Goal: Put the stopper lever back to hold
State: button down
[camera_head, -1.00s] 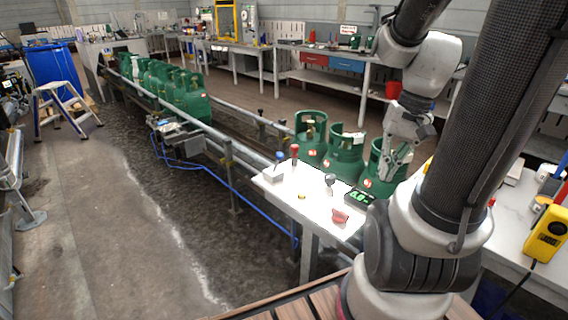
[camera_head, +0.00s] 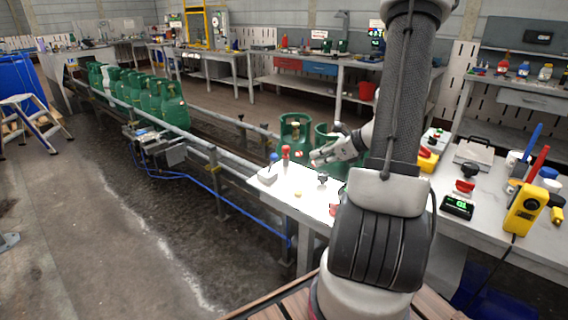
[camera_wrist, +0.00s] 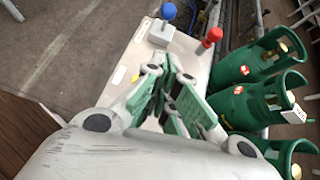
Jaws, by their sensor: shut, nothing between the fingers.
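Two levers stand at the far left end of the white control table (camera_head: 290,200). One has a red knob (camera_head: 286,151); the other has a blue knob (camera_head: 273,157) and stands by a small grey block. I cannot tell by marking which is the stopper lever. In the wrist view the blue knob (camera_wrist: 168,11) is at top centre and the red knob (camera_wrist: 215,34) is right of it. My gripper (camera_head: 315,162) is shut and empty above the table, right of the red knob and apart from it. Its fingers (camera_wrist: 163,82) also show in the wrist view, pointing towards the levers.
Green cylinders (camera_head: 296,129) stand just behind the table, close to my gripper; they fill the wrist view's right side (camera_wrist: 246,66). More cylinders (camera_head: 174,103) queue up the conveyor. A black knob (camera_head: 322,179) and a red button (camera_head: 335,209) are on the table.

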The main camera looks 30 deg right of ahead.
send_near(271, 164)
jog(key=f, duration=0.1)
jog(key=s+d+f, duration=0.1)
jog(key=s+f, duration=0.1)
jog(key=shift+d+f, duration=0.25)
jog(key=shift+f, duration=0.05)
jog(key=shift+w+a+r, duration=0.1)
jog(key=shift+w+a, duration=0.2)
jog(key=shift+w, duration=0.3)
jog(key=shift+w+a+r, duration=0.1)
jog(key=shift+w+a, duration=0.25)
jog(key=shift+w, duration=0.3)
jog(key=shift+w+a+r, duration=0.1)
jog(key=shift+w+a, duration=0.2)
jog(key=shift+w, duration=0.3)
jog(key=shift+w+a+r+g, duration=0.1)
jog(key=shift+w+r+g, duration=0.2)
jog(key=shift+g, duration=0.1)
